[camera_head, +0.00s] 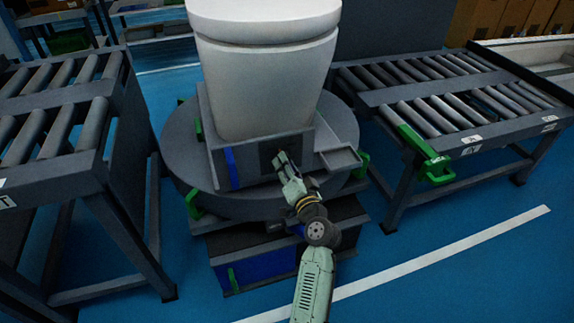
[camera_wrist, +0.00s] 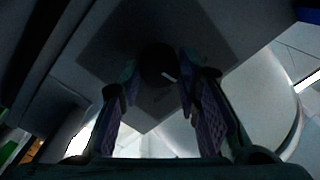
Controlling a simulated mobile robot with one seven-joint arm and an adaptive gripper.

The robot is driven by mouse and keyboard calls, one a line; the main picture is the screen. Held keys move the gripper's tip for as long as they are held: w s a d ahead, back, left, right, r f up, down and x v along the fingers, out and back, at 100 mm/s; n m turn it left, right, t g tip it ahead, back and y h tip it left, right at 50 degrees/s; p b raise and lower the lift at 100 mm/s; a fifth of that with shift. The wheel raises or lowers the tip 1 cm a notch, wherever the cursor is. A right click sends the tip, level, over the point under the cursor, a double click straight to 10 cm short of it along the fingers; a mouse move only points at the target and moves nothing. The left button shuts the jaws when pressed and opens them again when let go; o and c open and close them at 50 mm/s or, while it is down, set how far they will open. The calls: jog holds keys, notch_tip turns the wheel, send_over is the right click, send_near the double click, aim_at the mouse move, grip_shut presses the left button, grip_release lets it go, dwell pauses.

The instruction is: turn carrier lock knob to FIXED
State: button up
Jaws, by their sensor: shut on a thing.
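The carrier lock knob (camera_wrist: 157,62) is a dark round knob with a short white pointer mark, on a dark square plate (camera_wrist: 112,42) in the wrist view. My gripper (camera_wrist: 160,84) has a fingertip on each side of the knob and is shut on it. In the head view my gripper (camera_head: 281,158) reaches the front face of the grey carrier (camera_head: 258,172) under the white toilet (camera_head: 265,85). The knob is hidden there by my fingers. The plate's lettering is too dark to read, so the knob's setting cannot be told.
The carrier sits on a round grey turntable (camera_head: 182,160) with green brackets. A small grey tray (camera_head: 339,158) juts out right of my gripper. Roller conveyors stand left (camera_head: 50,125) and right (camera_head: 440,110), the right one with a green clamp (camera_head: 430,160). Blue floor is open at front right.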

jog(key=shift+m+p, duration=1.75)
jog(key=shift+m, duration=3.45)
jog(key=shift+a, duration=0.1)
jog(key=o, duration=1.1)
jog(key=shift+o, duration=0.2)
jog(key=shift+f, duration=0.1)
jog(key=v, duration=0.7)
jog(key=shift+s, duration=0.25)
